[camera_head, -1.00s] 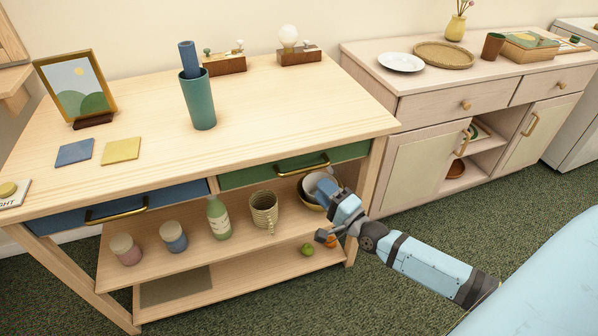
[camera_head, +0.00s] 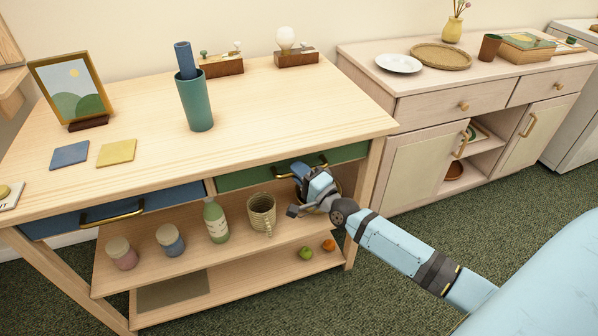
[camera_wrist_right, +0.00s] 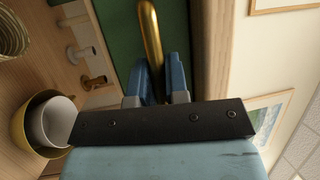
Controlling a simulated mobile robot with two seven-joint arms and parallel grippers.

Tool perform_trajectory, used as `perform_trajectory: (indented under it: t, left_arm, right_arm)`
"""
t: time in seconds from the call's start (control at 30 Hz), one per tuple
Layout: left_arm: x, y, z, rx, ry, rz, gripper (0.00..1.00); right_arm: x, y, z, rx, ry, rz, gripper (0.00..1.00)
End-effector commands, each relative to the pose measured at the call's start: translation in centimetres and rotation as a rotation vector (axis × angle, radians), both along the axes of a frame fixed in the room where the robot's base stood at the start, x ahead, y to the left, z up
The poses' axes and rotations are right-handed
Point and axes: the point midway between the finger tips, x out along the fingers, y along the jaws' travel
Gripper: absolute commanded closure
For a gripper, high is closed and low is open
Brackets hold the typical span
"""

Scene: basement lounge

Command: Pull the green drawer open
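The green drawer (camera_head: 240,179) is under the right half of the wooden table's top, and it looks closed. Its brass bar handle (camera_head: 318,161) runs along the front, partly hidden by my right gripper (camera_head: 299,170). In the right wrist view, the green drawer front (camera_wrist_right: 118,35) fills the top middle. The brass handle (camera_wrist_right: 151,30) runs down between the two blue fingers of my right gripper (camera_wrist_right: 158,72). The fingers stand apart on either side of the handle, with a gap showing. My left gripper is not in view.
A blue drawer (camera_head: 65,222) is to the left. Below are a woven mug (camera_head: 261,210), a green bottle (camera_head: 215,220) and, in the right wrist view, stacked bowls (camera_wrist_right: 48,122). The table top (camera_head: 270,110) holds a teal cup (camera_head: 195,105). A pale cabinet (camera_head: 420,165) stands at right.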

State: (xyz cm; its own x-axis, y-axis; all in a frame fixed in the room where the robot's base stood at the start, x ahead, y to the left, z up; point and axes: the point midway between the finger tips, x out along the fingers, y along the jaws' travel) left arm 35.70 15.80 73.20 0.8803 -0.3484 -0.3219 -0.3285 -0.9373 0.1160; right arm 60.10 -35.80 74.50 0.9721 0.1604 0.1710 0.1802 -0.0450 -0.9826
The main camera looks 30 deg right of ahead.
Motion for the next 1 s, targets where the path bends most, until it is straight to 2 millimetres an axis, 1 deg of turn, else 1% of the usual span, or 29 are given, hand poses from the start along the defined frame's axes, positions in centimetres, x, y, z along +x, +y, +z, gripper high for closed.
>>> perform_trajectory:
  t: [0.27,0.37,0.47,0.5,0.57,0.6,0.67,0.77,1.0]
  left_arm:
    - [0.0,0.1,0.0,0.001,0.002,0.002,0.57]
    - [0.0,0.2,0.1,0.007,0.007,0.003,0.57]
    - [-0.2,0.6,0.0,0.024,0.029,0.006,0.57]
    - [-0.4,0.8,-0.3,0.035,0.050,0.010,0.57]
    - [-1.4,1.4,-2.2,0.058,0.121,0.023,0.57]
    - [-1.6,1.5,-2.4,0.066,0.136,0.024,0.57]
    - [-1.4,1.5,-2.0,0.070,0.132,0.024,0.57]
    - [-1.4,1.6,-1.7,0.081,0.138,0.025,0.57]
    - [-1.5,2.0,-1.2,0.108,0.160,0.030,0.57]
  right_arm:
    - [-0.1,0.0,0.0,0.000,0.000,0.000,1.00]
    - [-0.5,0.1,0.1,0.000,0.001,0.000,1.00]
    - [-1.5,0.3,0.1,0.000,0.002,0.000,1.00]
    - [-2.1,0.5,0.2,-0.001,0.003,0.001,1.00]
    - [-3.1,0.7,0.2,-0.001,0.004,0.001,1.00]
    - [-3.9,0.9,0.3,-0.001,0.004,0.001,1.00]
    - [-5.2,1.2,0.3,-0.001,0.005,0.002,1.00]
    - [-7.8,1.9,0.4,0.000,0.006,0.002,1.00]
    - [-14.4,3.4,0.3,0.001,0.006,0.001,1.00]
